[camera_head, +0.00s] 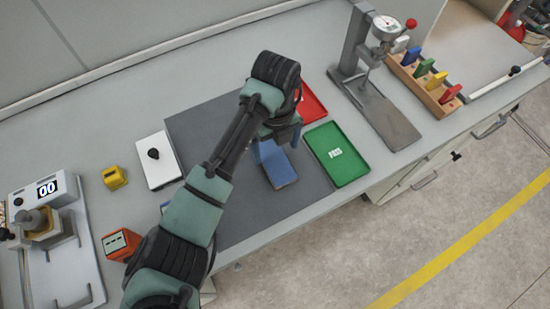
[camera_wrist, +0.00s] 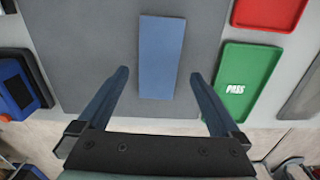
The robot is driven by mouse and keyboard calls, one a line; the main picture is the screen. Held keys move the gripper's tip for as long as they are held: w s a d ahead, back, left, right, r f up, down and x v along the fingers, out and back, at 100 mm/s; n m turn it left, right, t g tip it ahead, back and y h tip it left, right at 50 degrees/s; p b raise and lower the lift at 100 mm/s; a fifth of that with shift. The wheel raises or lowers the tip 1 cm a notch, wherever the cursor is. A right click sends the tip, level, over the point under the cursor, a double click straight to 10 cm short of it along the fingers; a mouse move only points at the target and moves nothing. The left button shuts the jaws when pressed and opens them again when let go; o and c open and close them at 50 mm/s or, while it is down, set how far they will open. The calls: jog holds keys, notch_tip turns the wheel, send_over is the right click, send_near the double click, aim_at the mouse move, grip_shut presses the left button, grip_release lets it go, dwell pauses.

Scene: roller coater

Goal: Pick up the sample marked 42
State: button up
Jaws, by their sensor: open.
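A plain blue rectangular panel (camera_head: 279,167) lies on the dark grey mat (camera_head: 215,115); no number can be read on it. It also shows in the wrist view (camera_wrist: 162,45), long side pointing away from me. My gripper (camera_head: 283,135) is over the mat, near the panel's far end in the head view, and partly covers it. In the wrist view my gripper (camera_wrist: 159,76) is open, one finger on each side of the panel with gaps between. Nothing is held. I cannot tell the height of the fingertips above the panel.
Right of the panel are a green tray (camera_head: 337,155) marked PASS and a red tray (camera_head: 311,103). Farther right stand a gauge stand (camera_head: 390,118) and a wooden rack (camera_head: 437,101). A white plate (camera_head: 157,172), yellow block (camera_head: 114,178) and orange device (camera_head: 122,243) are left.

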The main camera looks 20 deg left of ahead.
aim_at(275, 160)
notch_tip(275, 160, down, 4)
jog(key=shift+s+f+p, duration=0.1)
jog(key=shift+f+p, duration=0.15)
jog(key=shift+p, duration=0.15)
jog(key=shift+c, duration=0.2)
jog(key=c, duration=1.3)
